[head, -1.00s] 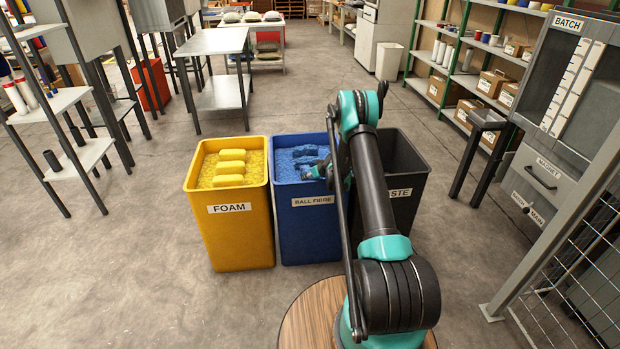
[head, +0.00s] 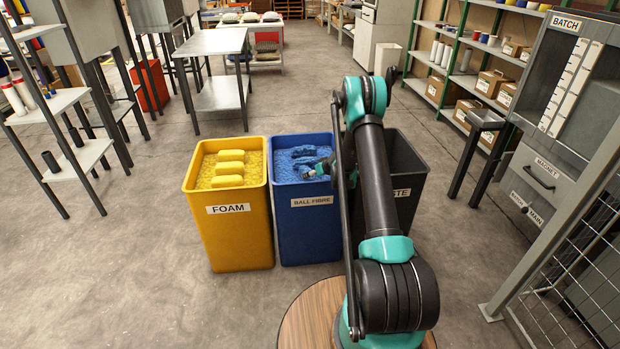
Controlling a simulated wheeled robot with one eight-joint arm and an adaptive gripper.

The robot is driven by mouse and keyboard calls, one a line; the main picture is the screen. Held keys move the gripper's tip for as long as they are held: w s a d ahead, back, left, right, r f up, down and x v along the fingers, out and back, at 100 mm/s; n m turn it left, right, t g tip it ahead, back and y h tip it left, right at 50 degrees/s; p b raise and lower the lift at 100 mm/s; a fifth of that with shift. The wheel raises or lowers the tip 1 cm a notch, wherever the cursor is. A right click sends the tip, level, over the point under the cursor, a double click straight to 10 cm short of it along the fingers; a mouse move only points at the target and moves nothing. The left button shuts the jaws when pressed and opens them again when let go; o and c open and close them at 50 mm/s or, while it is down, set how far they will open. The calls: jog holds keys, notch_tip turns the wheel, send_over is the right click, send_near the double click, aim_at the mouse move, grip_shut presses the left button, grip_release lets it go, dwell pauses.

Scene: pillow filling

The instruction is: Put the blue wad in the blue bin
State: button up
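The blue bin (head: 304,240), labelled "BALL FIBRE", stands between a yellow bin and a dark bin. It holds blue fill with darker blue wads (head: 303,152) lying on top. My gripper (head: 310,172) is over or in the right part of the blue bin, close to the fill. It is small and partly hidden by my arm. I cannot tell whether its fingers are open or shut, or whether a blue wad is between them.
The yellow "FOAM" bin (head: 240,238) with several yellow wads (head: 230,168) adjoins on the left. The dark waste bin (head: 410,195) is on the right, partly behind my arm. A grey batch cabinet (head: 560,170) and a mesh fence (head: 590,255) stand at the right. Open floor lies left.

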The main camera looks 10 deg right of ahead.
jog(key=s+r+m+g+h, duration=0.2)
jog(key=s+r, duration=2)
jog(key=s, duration=0.2)
jog(key=s+d+m+g+h, duration=0.1)
jog(key=s+d+m+h, duration=0.1)
jog(key=s, duration=2.7)
jog(key=shift+d+r+g, duration=0.15)
jog(key=shift+r+g, duration=0.15)
jog(key=shift+r, duration=0.05)
